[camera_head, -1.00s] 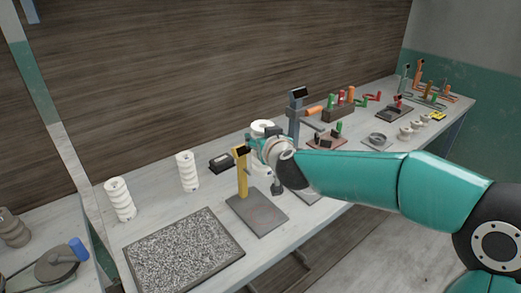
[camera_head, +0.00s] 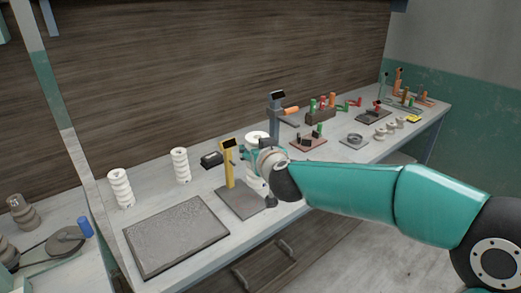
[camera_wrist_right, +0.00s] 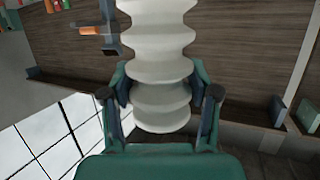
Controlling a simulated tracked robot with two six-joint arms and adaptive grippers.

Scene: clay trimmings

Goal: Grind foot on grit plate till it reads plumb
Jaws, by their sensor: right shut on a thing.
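My right gripper (camera_head: 257,153) is shut on a white ribbed insulator (camera_head: 256,181), around its ribs. The insulator looks upright beside the yellow post gauge (camera_head: 229,167), near the right side of its grey base plate (camera_head: 236,205). I cannot tell whether its foot touches anything. In the right wrist view the insulator (camera_wrist_right: 158,45) stands between both fingers (camera_wrist_right: 161,88), and its far end runs out of the frame. The grey grit plate (camera_head: 178,237) lies bare at the bench's front left. My left gripper is not in view.
Two more white insulators stand at the back, one left (camera_head: 120,188) and one nearer the middle (camera_head: 180,165). A small black box (camera_head: 211,160) sits behind the gauge. A grey post stand (camera_head: 275,118) and several tools fill the right. Space above the grit plate is clear.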

